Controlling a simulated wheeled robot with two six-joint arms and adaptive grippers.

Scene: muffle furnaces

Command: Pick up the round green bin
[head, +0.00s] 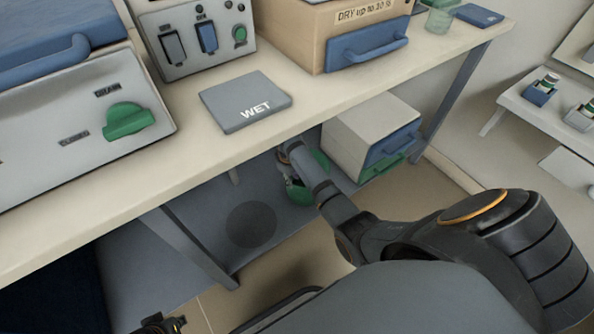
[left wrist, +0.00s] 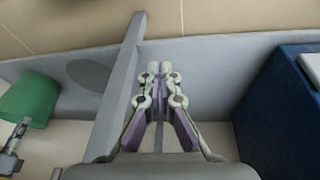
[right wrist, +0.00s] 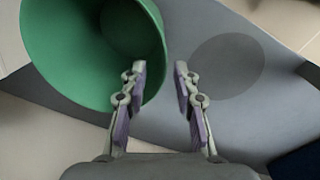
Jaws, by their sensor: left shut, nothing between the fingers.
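The round green bin (head: 321,163) is under the table, partly hidden by my right arm in the head view. In the left wrist view the bin (left wrist: 32,96) is at the left edge, beside part of my right gripper. In the right wrist view its open mouth (right wrist: 85,45) fills the upper left. My right gripper (right wrist: 159,68) is open there, one finger over the bin's mouth and the other outside the rim; contact cannot be told. My left gripper (left wrist: 160,68) is shut and empty, away from the bin. It shows at the bottom edge of the head view (head: 168,324).
A dark round patch (head: 252,224) lies on the grey lower shelf (head: 205,207). A table leg (head: 190,245) stands left of it. A white drawer box (head: 355,145) is right of the bin. The tabletop (head: 185,150) overhangs. A dark blue box (left wrist: 275,115) is right of my left gripper.

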